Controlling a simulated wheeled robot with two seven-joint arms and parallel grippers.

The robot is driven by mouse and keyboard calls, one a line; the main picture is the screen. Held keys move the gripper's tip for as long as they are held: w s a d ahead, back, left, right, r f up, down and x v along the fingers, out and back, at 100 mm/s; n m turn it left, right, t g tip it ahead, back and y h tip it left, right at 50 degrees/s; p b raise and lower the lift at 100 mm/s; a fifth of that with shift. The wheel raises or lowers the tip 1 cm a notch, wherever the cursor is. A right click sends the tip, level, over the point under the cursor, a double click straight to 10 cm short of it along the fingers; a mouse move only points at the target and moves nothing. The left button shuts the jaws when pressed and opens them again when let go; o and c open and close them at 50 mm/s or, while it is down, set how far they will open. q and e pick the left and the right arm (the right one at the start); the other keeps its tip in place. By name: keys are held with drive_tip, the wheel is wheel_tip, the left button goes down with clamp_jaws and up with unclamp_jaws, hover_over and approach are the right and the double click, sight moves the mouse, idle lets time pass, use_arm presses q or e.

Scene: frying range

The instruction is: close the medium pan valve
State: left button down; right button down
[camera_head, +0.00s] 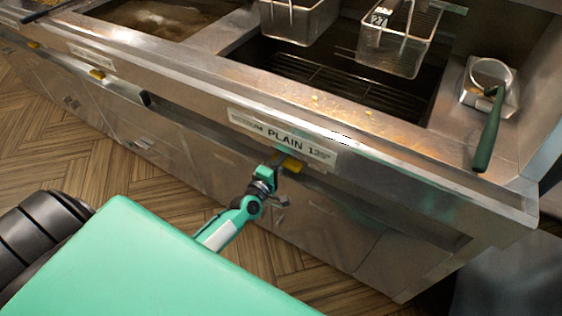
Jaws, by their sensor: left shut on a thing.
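A yellow valve handle (293,165) sits on the steel front of the frying range, just under a label that reads PLAIN. My left gripper (279,167) is at this handle and shut on it; the fingers hide part of it. Another yellow valve handle (96,74) is farther left on the same front, apart from my gripper. I cannot tell from the picture which pan counts as medium. My right gripper is not in view.
Wire baskets (402,45) hang in the right pan (345,88). A left pan (150,20) holds brownish liquid. A round strainer with a green handle (487,137) lies at the right end of the range. The wooden floor (75,150) before the range is clear.

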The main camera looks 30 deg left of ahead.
use_arm(q)
drive_tip(key=shift+f, duration=0.1)
drive_tip(key=c, duration=1.3)
unclamp_jaws()
drive_tip(key=shift+s, duration=0.15)
drive_tip(key=shift+s, duration=0.25)
drive_tip(key=s, duration=0.8)
drive_tip(key=s+b, duration=0.1)
drive_tip(key=s, duration=0.4)
drive_tip(key=shift+a, duration=0.25)
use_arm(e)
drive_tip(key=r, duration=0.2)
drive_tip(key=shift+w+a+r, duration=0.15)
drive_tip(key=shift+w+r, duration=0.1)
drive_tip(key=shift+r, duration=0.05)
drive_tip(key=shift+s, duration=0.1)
